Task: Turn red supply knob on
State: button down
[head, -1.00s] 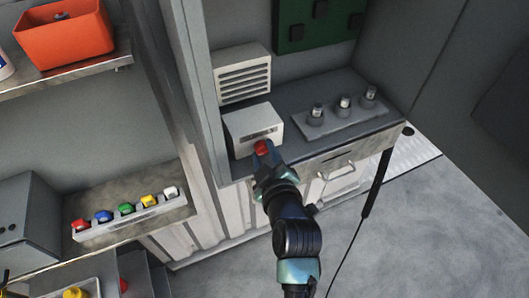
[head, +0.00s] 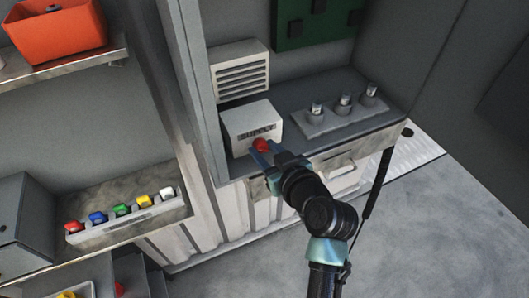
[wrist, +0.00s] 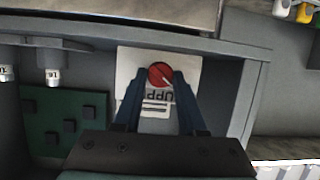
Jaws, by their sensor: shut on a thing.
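The red supply knob (head: 261,144) sits on the front of a white box (head: 246,121) labelled SUPPLY, on the grey counter. My gripper (head: 260,152) reaches it from the lower right, with its blue fingers at the knob. In the wrist view the knob (wrist: 160,75) shows as a red disc with a thin light line on its face, lying slantwise. The fingertips of my gripper (wrist: 159,80) stand on either side of it, shut on it. The fingers partly cover the label and the box (wrist: 190,63).
A vented box (head: 239,72) stands behind the supply box. A grey strip with three fittings (head: 340,112) lies to the right on the counter. A green board (head: 315,25) hangs behind. A rack of coloured knobs (head: 125,220) is at the left. The floor (head: 430,230) at right is clear.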

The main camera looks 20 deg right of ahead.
jog(key=m+y, duration=0.1)
jog(key=m+b, duration=0.1)
jog(key=m+y+b, duration=0.1)
jog(key=m, duration=0.1)
jog(key=shift+d+f+y, duration=0.2)
jog(key=shift+d+y, duration=0.05)
jog(key=shift+y, duration=0.05)
jog(key=m+t+y+b, duration=0.1)
jog(key=m+b, duration=0.1)
jog(key=m, duration=0.1)
jog(key=shift+d+m+y, duration=0.1)
jog(key=shift+m+y, duration=0.2)
dwell(0.4)
jog(key=c, duration=0.8)
grip_release()
jog(key=shift+o, duration=0.2)
jog(key=b+v, duration=0.4)
jog(key=v, duration=0.9)
jog(key=shift+f, duration=0.15)
jog(key=shift+s+d, duration=0.1)
